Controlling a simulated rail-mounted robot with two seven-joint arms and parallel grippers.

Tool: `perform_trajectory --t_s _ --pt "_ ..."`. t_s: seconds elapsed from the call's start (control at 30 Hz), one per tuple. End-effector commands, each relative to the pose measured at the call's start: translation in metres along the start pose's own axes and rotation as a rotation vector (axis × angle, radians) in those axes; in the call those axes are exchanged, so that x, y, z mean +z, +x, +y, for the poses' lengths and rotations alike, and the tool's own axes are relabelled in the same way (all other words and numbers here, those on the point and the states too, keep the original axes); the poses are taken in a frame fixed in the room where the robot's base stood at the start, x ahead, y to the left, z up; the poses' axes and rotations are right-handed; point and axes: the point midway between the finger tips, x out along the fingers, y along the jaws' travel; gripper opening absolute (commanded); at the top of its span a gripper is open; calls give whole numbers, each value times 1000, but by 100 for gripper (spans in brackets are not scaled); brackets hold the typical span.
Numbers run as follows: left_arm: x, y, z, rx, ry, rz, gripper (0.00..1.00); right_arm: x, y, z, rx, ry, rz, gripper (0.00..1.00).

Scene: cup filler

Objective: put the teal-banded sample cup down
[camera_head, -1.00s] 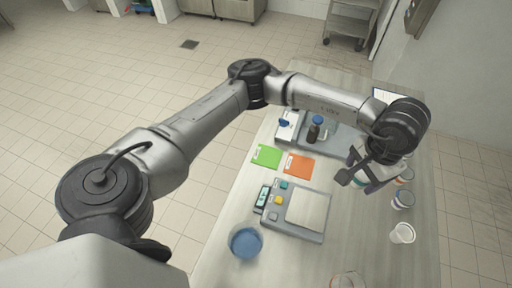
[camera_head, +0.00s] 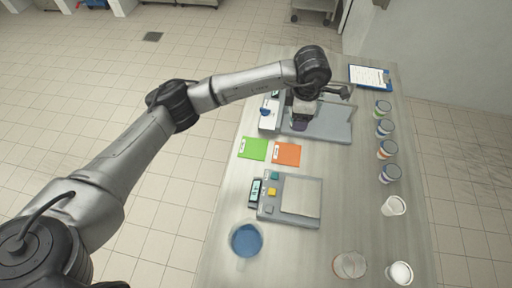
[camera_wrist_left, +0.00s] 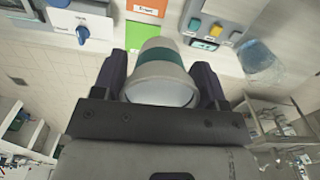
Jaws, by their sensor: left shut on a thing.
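In the left wrist view, the teal-banded sample cup (camera_wrist_left: 161,63) is a pale cup with a teal band, held between the two dark fingers of my left gripper (camera_wrist_left: 160,80). In the head view, my left gripper (camera_head: 302,118) hangs over the grey base of the device with a blue knob (camera_head: 268,113). The cup is hidden or too small to make out there, and I cannot tell whether it touches anything. A green card (camera_head: 253,149) and an orange card (camera_head: 287,154) lie nearer on the table. My right gripper is out of view.
Several banded cups, one of them orange-banded (camera_head: 387,150), line the table's right side, with a white cup (camera_head: 393,206) nearer. A scale-like device (camera_head: 300,197) and a blue-filled container (camera_head: 246,240) stand in front. A clipboard (camera_head: 370,77) lies at the back. Bare table separates cards and cups.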

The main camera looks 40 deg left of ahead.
Motion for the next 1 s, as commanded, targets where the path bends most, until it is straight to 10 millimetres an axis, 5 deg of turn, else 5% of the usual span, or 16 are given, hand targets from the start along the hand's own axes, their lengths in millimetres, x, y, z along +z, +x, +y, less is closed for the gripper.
perform_trajectory --t_s 0.6,1.0 --pt "-4 78 47 -2 -1727 1 37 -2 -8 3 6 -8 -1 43" --pt "-12 108 55 -1 -2265 -2 37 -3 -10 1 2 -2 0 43"
